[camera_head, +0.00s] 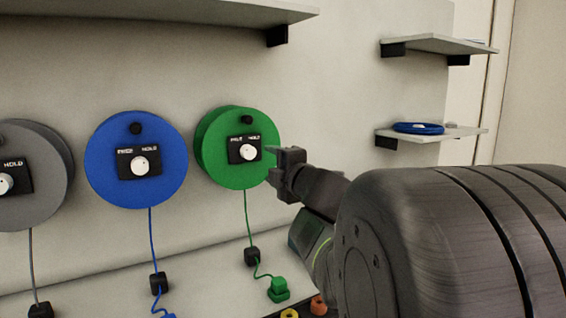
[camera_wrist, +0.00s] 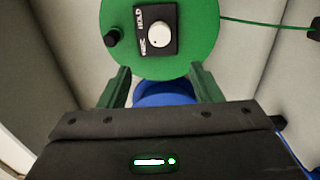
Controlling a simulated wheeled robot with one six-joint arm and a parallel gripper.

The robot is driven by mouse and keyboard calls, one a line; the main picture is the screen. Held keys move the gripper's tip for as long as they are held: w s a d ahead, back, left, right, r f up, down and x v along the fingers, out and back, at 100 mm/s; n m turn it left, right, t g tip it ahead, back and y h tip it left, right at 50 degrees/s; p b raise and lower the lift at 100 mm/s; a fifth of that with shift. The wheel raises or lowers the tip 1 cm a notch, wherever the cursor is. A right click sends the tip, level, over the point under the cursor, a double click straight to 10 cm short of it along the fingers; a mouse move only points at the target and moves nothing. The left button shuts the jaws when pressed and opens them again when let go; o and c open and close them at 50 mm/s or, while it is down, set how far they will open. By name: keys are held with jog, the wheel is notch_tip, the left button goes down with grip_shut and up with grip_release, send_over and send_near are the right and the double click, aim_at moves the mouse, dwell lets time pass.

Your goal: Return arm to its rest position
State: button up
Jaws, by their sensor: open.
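I cannot tell whether a finger touches the phone. My arm (camera_head: 400,240) fills the lower right of the head view.
Cords run down to plugs, including a green one (camera_head: 279,288). Two small shelves (camera_head: 440,43) are at upper right, the lower holding a blue coil (camera_head: 418,128). A long shelf (camera_head: 200,12) overhangs above.

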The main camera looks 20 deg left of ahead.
aim_at(249, 153)
dwell(0.3)
jog(key=b+x, duration=0.1)
jog(key=x, duration=1.3)
jog(key=shift+d, duration=0.1)
